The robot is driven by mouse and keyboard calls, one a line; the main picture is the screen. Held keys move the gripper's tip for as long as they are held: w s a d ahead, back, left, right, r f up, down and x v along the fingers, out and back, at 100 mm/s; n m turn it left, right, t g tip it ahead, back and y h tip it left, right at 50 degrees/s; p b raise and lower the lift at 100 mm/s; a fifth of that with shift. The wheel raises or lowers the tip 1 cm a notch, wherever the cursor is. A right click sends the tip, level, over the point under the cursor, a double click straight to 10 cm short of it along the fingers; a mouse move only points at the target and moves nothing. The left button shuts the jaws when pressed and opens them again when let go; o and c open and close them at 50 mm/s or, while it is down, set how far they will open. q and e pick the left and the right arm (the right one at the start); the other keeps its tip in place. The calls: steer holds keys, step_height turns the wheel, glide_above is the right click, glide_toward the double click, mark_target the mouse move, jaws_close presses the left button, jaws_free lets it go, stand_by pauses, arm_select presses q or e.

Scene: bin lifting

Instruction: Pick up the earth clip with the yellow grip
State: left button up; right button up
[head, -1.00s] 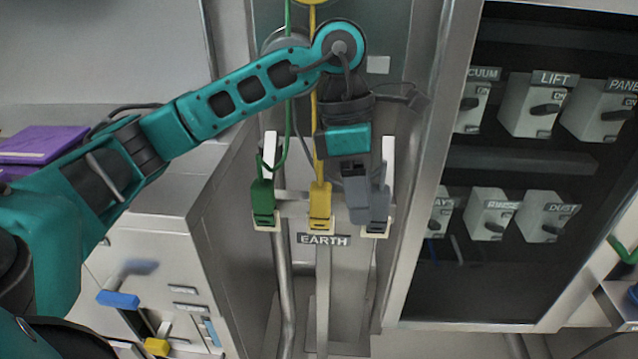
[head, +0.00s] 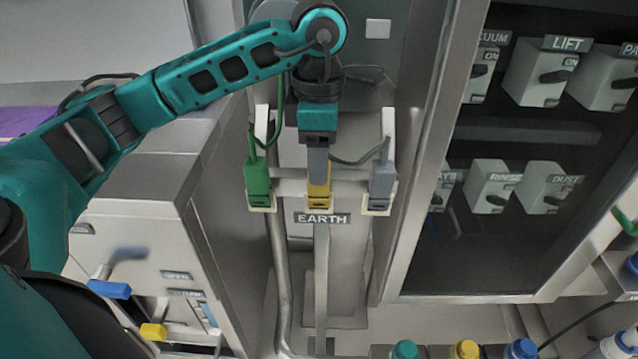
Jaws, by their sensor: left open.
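The earth clip with the yellow grip (head: 319,196) hangs in the middle of the rack above the EARTH label. A clip with a green grip (head: 258,183) hangs to its left and one with a grey grip (head: 382,183) to its right. My left gripper (head: 318,172) points down in front of the yellow clip, in line with it, and covers its upper part. Its jaws are open, and I cannot tell whether the fingers touch the grip. The yellow clip's lead is hidden behind my arm. My right gripper is not in view.
The EARTH label (head: 321,218) sits under the clips. A panel of switch boxes such as the LIFT box (head: 541,72) stands to the right. A grey cabinet (head: 140,235) with blue and yellow levers stands at the lower left. Coloured caps show along the bottom right.

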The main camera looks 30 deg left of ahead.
arm_select(q)
step_height(320, 180, down, 5)
steer(key=shift+s+d+f+b, duration=0.1)
steer(key=shift+s+b, duration=0.05)
steer(key=shift+b, duration=0.25)
steer(key=shift+c, duration=0.3)
jaws_close()
